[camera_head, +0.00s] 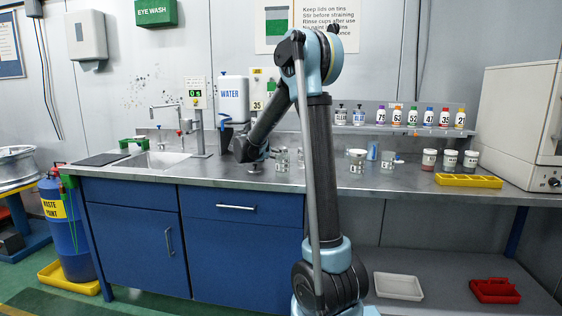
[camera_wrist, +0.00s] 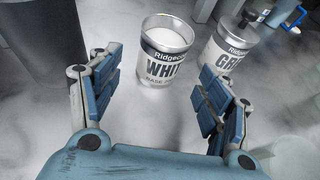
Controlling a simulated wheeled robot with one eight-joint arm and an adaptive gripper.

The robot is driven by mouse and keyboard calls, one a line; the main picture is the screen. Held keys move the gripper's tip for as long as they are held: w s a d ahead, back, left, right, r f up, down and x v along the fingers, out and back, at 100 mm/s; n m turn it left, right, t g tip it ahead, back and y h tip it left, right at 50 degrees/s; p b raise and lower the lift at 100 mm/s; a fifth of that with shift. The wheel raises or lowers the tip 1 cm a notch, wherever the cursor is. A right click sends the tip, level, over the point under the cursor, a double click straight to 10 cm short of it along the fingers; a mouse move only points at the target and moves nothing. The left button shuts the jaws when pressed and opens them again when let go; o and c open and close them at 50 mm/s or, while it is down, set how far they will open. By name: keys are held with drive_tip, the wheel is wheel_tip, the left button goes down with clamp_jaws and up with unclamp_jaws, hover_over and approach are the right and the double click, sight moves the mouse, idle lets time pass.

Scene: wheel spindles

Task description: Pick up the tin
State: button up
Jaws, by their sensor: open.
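In the wrist view, a metal tin (camera_wrist: 165,68) with a dark label reading "WHIT" and a pale top stands upright on the steel worktop. My gripper (camera_wrist: 160,66) is open and empty. Its two blue-padded fingers reach toward the tin from either side of the view, with the tin ahead between them and apart from both. A second tin (camera_wrist: 226,48), labelled "GR", stands to the right beyond the right finger, partly hidden by it. In the head view my gripper is low over the worktop, largely hidden, and I cannot tell which tin there is the white one.
Several tins stand along the worktop (camera_head: 215,172), such as one right of my arm (camera_head: 357,161). A yellow tray (camera_head: 468,181) lies at right, and a sink (camera_head: 155,159) is at left. A shelf (camera_head: 400,128) holds small bottles.

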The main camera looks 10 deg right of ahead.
drive_tip(key=shift+x, duration=2.8)
drive_tip(key=shift+a, duration=0.1)
drive_tip(key=c, duration=1.3)
